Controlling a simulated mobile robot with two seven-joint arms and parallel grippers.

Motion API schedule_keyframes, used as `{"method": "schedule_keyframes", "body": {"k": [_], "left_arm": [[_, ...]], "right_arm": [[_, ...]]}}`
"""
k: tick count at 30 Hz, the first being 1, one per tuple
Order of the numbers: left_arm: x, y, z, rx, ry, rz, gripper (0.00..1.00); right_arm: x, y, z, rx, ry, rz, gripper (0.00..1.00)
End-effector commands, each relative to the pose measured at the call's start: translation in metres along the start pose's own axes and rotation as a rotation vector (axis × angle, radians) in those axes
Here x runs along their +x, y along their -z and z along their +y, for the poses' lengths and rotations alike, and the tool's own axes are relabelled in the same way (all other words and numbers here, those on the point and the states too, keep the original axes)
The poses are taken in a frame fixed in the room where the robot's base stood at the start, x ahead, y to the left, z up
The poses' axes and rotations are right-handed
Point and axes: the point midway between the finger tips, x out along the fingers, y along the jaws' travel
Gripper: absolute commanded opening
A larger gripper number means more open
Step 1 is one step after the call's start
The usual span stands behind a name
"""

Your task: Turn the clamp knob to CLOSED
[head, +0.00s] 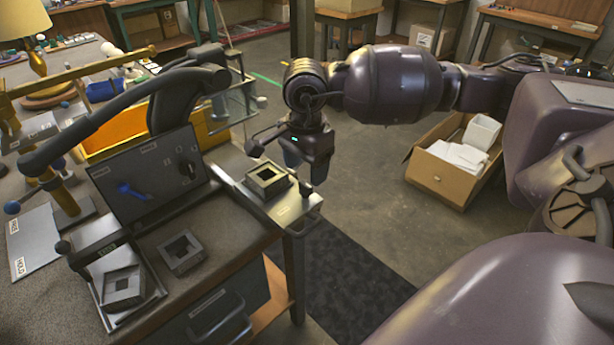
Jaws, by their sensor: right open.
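A dark upright panel (112,199) stands on the workbench at the left, with small labels that I cannot read. A blue lever-like knob (129,190) is on its face, and smaller dark fittings sit to its right. I cannot tell which of these is the clamp knob or which setting it is at. My right gripper (306,174) hangs open and empty, pointing down, near the bench's right end. It is well to the right of the panel and apart from it. My left gripper is not in view.
A square grey block (268,179) sits on a pale plate near my right gripper. Two more square blocks (182,252) (123,287) are at the bench front. A thick dark curved bar (90,122) arches above the panel. A cardboard box (444,172) stands on the floor.

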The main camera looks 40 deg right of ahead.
Motion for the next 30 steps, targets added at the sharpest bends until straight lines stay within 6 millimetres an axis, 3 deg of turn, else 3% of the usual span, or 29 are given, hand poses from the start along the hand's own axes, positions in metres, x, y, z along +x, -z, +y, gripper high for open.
{"method": "schedule_keyframes", "body": {"k": [1,6,12,30], "left_arm": [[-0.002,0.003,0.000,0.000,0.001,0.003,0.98],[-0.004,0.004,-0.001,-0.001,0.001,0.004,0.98],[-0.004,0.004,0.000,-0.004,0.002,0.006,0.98],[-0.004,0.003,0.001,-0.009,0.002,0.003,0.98]], "right_arm": [[-0.013,0.000,0.000,0.000,0.006,0.001,0.63],[-0.042,0.000,0.000,0.000,0.005,0.002,0.63],[-0.063,0.000,0.000,0.000,0.001,0.001,0.63],[-0.068,0.000,0.000,0.000,-0.001,0.000,0.63]]}}
